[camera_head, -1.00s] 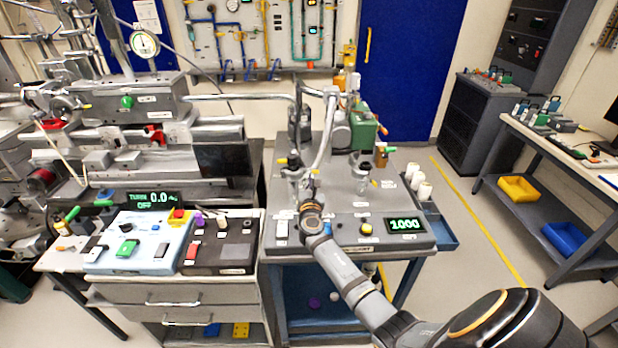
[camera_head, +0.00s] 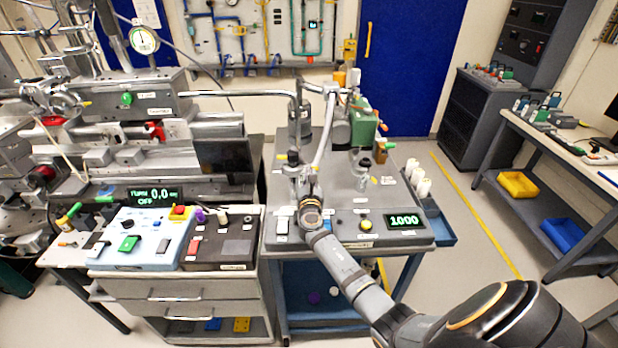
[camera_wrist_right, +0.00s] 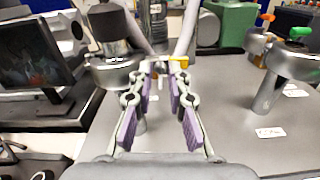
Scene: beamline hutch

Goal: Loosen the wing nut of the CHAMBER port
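My right gripper (camera_wrist_right: 164,68) is open, its two purple-padded fingers reaching forward with a gap between them. In the head view it (camera_head: 305,180) is over the grey bench unit, at the foot of the bent metal pipe. A small metallic and yellowish part shows at the fingertips; I cannot tell whether it is the wing nut or whether the fingers touch it. A black-topped metal port (camera_wrist_right: 114,62) stands just left of the gripper in the wrist view. The grey vessel on the left (camera_head: 150,102) carries a label too small to read surely. My left gripper is not in view.
A second metal port (camera_wrist_right: 285,65) with orange and green knobs stands right of the gripper. A green box (camera_head: 363,127) stands behind. A dark screen (camera_head: 224,157) is at left.

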